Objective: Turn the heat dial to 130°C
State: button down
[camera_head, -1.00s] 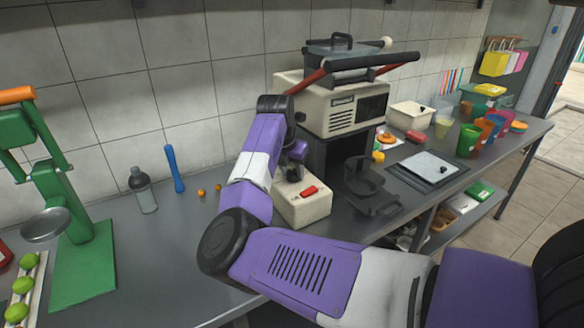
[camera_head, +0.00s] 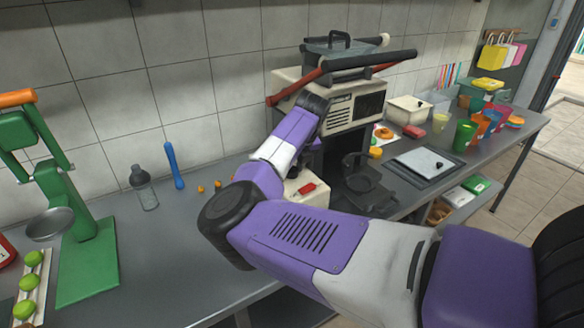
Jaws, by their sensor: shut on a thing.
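The beige control box (camera_head: 313,199) with a red switch (camera_head: 307,188) sits on the grey counter below the press machine. My gripper (camera_head: 303,163) is at the top of this box, mostly hidden behind my purple and white wrist. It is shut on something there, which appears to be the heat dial. The dial, its pointer and any temperature marks are hidden, so its setting cannot be read.
The press machine (camera_head: 348,104) with red-and-black levers stands just behind. A black pan-like holder (camera_head: 365,189) is to the right. A bottle (camera_head: 143,189), a blue tool (camera_head: 174,165) and a green press (camera_head: 88,262) are left. Coloured cups (camera_head: 466,136) stand far right.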

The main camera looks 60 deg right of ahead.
jog(key=shift+n+t+y, duration=0.3)
jog(key=shift+n, duration=0.7)
jog(key=c, duration=0.9)
grip_release()
jog(key=shift+r, duration=0.1)
jog(key=shift+s+r, duration=0.15)
jog(key=shift+r, duration=0.2)
jog(key=v, duration=0.4)
jog(key=shift+s+b, duration=0.25)
jog(key=shift+b, duration=0.1)
jog(key=s+a+b, duration=0.1)
jog(key=s+a, duration=0.3)
jog(key=s, duration=0.6)
jog(key=shift+s+a+b, duration=0.3)
jog(key=shift+a+b, duration=0.1)
